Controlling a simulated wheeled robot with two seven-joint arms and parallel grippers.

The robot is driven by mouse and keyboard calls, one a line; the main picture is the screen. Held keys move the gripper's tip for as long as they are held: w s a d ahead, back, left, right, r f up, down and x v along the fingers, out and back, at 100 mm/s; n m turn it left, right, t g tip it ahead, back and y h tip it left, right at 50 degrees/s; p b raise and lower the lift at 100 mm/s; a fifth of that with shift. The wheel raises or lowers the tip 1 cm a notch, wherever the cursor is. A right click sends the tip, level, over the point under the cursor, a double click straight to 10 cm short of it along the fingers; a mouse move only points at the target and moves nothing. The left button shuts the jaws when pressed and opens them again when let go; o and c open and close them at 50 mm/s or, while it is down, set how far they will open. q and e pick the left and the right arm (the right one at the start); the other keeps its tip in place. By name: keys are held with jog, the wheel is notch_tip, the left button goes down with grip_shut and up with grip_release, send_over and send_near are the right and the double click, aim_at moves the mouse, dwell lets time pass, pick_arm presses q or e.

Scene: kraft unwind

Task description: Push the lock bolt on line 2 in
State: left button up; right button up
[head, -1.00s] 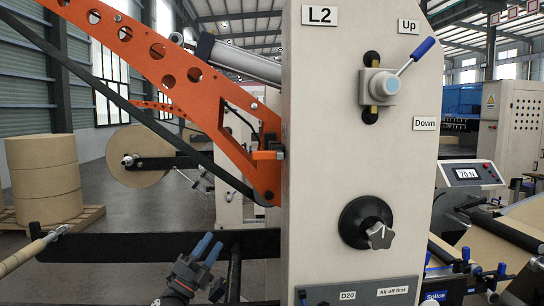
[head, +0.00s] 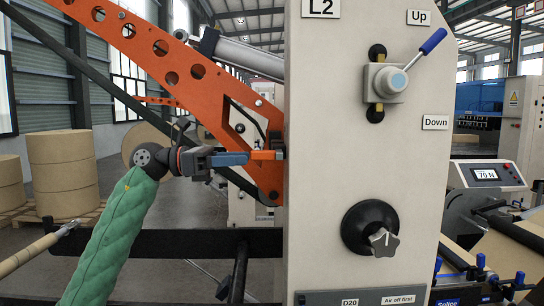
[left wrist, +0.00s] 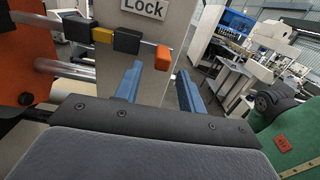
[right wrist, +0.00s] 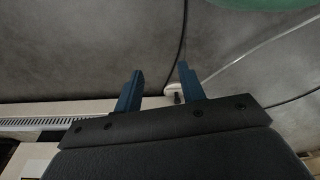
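The line 2 lock bolt shows in the left wrist view as a rod with an orange end (left wrist: 163,57), passing through black and yellow blocks beside a "Lock" label (left wrist: 143,6). In the head view its orange part (head: 266,155) sits at the left edge of the L2 panel (head: 330,120). My left gripper (head: 246,158) is level with it, its fingertips close by; contact cannot be told. The left wrist view shows its blue fingers (left wrist: 157,80) apart and empty, with the orange end beyond them. My right gripper (right wrist: 158,78) is open and empty in the right wrist view.
An orange perforated arm (head: 165,60) slopes down to the panel just around my left gripper. A black bar (head: 180,242) runs below. Paper rolls (head: 62,175) stand at left.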

aim_at(271, 156)
pick_arm(q)
jog(key=d+p, duration=0.1)
jog(key=d, duration=0.1)
jog(key=d+p, duration=0.1)
jog(key=d, duration=0.1)
jog(key=d+p, duration=0.2)
jog(key=shift+d+r, duration=0.3)
jog(key=shift+d, duration=0.1)
jog(key=shift+s+d+f, duration=0.1)
jog(key=shift+d, duration=0.4)
pick_arm(e)
jog(key=s+d+f, duration=0.3)
jog(key=s+f, duration=0.2)
jog(key=s, duration=0.2)
jog(key=shift+s+d+f, duration=0.15)
jog(key=shift+d+f, duration=0.05)
jog(key=shift+f, duration=0.2)
pick_arm(q)
jog(key=shift+c, duration=0.2)
grip_shut()
